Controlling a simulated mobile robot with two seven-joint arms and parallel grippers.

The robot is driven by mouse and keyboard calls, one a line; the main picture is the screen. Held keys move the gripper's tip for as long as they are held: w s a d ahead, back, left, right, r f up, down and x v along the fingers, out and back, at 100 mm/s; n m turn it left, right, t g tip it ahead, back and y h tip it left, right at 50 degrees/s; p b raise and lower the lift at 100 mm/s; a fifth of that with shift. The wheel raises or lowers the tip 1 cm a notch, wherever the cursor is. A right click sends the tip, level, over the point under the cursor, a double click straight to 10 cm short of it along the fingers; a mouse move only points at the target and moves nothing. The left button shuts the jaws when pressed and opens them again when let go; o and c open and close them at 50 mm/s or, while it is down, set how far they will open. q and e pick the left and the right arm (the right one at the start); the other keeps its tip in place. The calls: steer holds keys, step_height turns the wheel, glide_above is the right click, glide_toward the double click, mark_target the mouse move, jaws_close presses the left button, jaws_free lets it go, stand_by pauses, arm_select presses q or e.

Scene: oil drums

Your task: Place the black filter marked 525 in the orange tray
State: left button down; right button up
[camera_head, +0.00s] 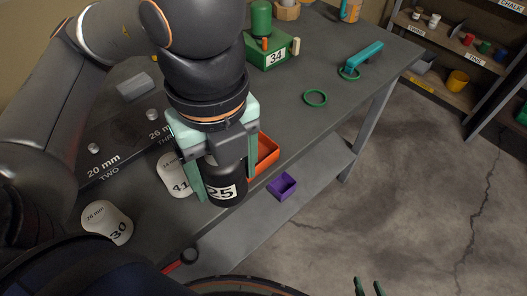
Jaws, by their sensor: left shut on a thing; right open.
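My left gripper (222,188) is shut on the black filter (226,174), which is upright between its fingers. The filter's white label shows "25"; any digit before that is hidden by a finger. The orange tray (266,154) is on the grey table just behind and right of the filter, mostly hidden by the gripper and filter. I cannot tell the gap between the filter's base and the table. My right gripper (368,287) is open and empty at the bottom edge, over the floor; only its fingertips show.
White filters marked 41 (174,176) and 30 (107,222) stand left of the gripper. A purple box (282,187) is below the table's edge. A green box marked 34 (268,54), a green ring (316,98) and a teal-handled tool (361,60) lie farther back. Shelves (455,45) stand at right.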

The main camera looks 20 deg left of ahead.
arm_select(q)
steer(key=shift+s+f, duration=0.15)
steer(key=shift+f, duration=0.05)
steer(key=shift+w+a+f, duration=0.1)
steer(key=shift+w+f, duration=0.05)
steer(key=shift+w, duration=0.05)
steer(key=w+a+f, duration=0.1)
steer(key=w+f, duration=0.1)
steer(key=w, duration=0.1)
steer(key=w+a+f, duration=0.1)
steer(key=w+f, duration=0.2)
steer(key=w, duration=0.1)
steer(key=w+a+f, duration=0.2)
steer(key=w+f, duration=0.1)
steer(key=w, duration=0.1)
steer(key=shift+w+f+b, duration=0.15)
steer(key=shift+w+b, duration=0.1)
steer(key=shift+b, duration=0.15)
steer(key=shift+w+a+f+m, duration=0.15)
steer(key=shift+w+f+m, duration=0.15)
steer(key=shift+w+f, duration=0.25)
steer(key=shift+f, duration=1.65)
